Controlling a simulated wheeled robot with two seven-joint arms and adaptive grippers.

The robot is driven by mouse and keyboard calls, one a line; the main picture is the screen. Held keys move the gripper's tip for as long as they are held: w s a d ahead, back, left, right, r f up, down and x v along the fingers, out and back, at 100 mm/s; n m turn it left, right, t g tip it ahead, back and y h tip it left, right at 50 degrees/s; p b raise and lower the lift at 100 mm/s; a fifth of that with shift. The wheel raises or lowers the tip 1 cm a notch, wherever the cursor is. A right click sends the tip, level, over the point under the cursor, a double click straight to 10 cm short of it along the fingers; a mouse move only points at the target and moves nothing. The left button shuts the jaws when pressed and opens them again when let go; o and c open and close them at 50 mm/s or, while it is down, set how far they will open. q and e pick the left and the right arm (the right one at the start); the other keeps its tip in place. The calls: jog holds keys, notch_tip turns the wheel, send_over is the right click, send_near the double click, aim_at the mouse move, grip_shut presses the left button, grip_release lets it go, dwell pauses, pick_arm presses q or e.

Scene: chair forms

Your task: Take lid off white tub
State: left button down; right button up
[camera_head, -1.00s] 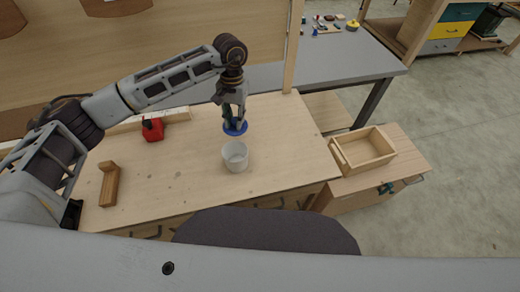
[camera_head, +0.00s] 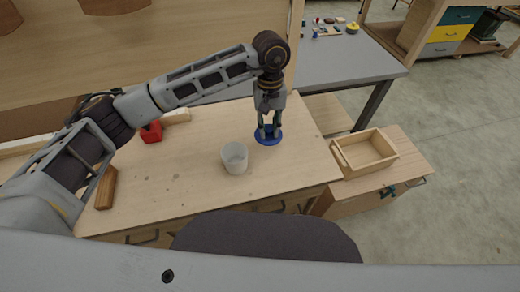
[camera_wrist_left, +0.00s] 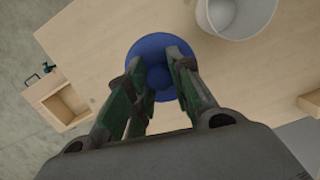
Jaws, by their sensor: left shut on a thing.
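The white tub (camera_head: 235,158) stands upright and uncovered on the wooden workbench in the head view. Its open mouth also shows at the top right of the left wrist view (camera_wrist_left: 236,16). The round blue lid (camera_head: 268,140) is to the right of the tub, apart from it. My left gripper (camera_head: 269,130) is shut on the lid's knob from above. In the left wrist view both fingers close around the blue lid (camera_wrist_left: 148,50). I cannot tell whether the lid touches the bench. My right gripper is in neither view.
The wooden bench (camera_head: 165,190) holds a red object (camera_head: 151,132) and a wooden block (camera_head: 106,187) at the left. An open wooden box (camera_head: 365,155) sits on a low cabinet at the right. A grey table (camera_head: 345,60) stands behind. The bench in front of the tub is clear.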

pick_arm(q)
jog(key=n, duration=0.3)
jog(key=d+n, duration=0.1)
jog(key=shift+s+r+n+h, duration=0.3)
jog(key=shift+s, duration=0.1)
jog(key=n, duration=0.4)
jog(key=shift+s+d+r+n+t, duration=0.1)
jog(key=shift+s+r+n+t, duration=0.1)
jog(key=shift+n+t, duration=0.15)
jog(key=n, duration=0.3)
jog(key=shift+t+h, duration=0.25)
jog(key=shift+h, duration=0.05)
jog(key=n, duration=0.6)
jog(key=shift+t, duration=0.3)
jog(key=n, duration=0.7)
jog(key=shift+t, duration=0.4)
jog(key=shift+w, duration=0.15)
